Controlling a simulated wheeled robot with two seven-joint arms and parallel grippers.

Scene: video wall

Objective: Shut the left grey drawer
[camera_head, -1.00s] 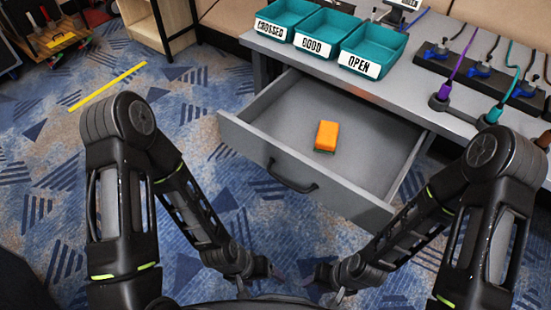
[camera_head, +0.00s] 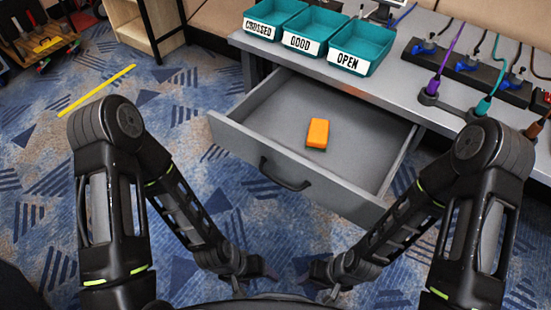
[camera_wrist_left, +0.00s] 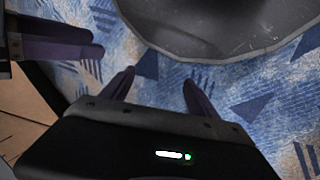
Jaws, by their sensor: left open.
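The grey drawer (camera_head: 318,184) stands pulled out below the grey desk in the head view, its dark handle (camera_head: 287,174) on the front panel. An orange block (camera_head: 318,133) lies inside it. My left gripper (camera_head: 262,270) is low in the head view, in front of the drawer and apart from its front. In the left wrist view its two fingers (camera_wrist_left: 158,86) are spread with nothing between them. My right gripper (camera_head: 318,272) is close beside it, pointing inward. Purple-grey fingers at the upper left of the wrist view look like its fingers; their opening is unclear.
Three teal bins, labelled CROSSED (camera_head: 262,29), GOOD (camera_head: 301,43) and OPEN (camera_head: 347,59), stand on the desk (camera_head: 410,88). Power strips with plugs and cables (camera_head: 468,68) are at the right. Blue patterned carpet (camera_head: 60,190) lies open at left, with a yellow strip (camera_head: 97,90).

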